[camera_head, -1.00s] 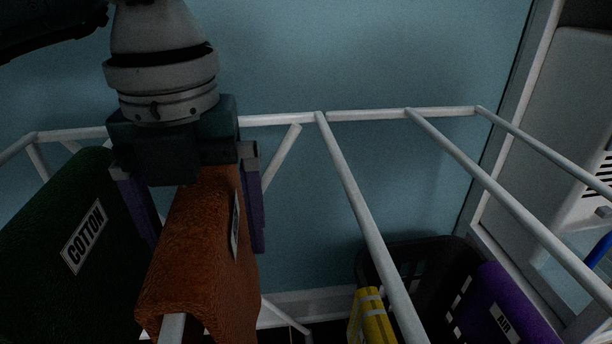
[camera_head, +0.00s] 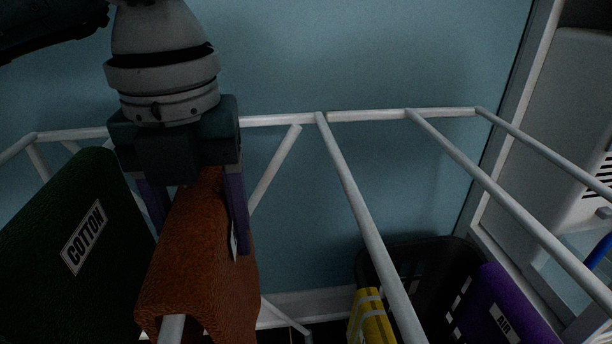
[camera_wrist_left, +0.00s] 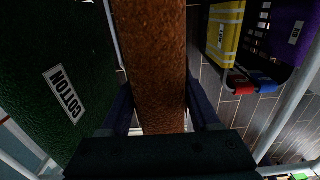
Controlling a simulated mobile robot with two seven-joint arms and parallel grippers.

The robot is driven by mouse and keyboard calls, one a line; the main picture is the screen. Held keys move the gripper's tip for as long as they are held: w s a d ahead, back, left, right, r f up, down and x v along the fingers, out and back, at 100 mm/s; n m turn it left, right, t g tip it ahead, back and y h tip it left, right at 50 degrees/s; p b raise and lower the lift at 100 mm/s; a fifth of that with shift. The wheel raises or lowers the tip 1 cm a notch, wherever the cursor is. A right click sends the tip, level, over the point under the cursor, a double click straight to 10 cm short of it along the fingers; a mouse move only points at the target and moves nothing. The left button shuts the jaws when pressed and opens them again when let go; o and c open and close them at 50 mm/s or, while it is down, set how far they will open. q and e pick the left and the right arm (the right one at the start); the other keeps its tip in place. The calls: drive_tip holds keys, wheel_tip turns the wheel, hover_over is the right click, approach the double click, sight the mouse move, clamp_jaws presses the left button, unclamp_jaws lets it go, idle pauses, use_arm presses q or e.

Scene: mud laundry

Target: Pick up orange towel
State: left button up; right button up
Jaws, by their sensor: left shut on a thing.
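The orange towel (camera_head: 196,254) hangs folded over a white rail of the drying rack, a label partly showing on its right side. My left gripper (camera_head: 196,226) points down over the towel's far part, one purple finger on each side. It is shut on the towel, which still drapes over the rail. In the left wrist view the towel (camera_wrist_left: 150,60) runs between the two fingers (camera_wrist_left: 163,108). My right gripper cannot be made out in these views.
A dark green towel labelled COTTON (camera_head: 50,250) hangs close on the left. White rack rails (camera_head: 360,220) extend to the right. Below stand a black basket (camera_head: 420,262), a yellow item (camera_head: 371,318) and a purple item labelled AIR (camera_head: 500,300). A blue wall (camera_head: 400,50) is behind.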

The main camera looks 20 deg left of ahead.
use_arm(q)
clamp_jaws()
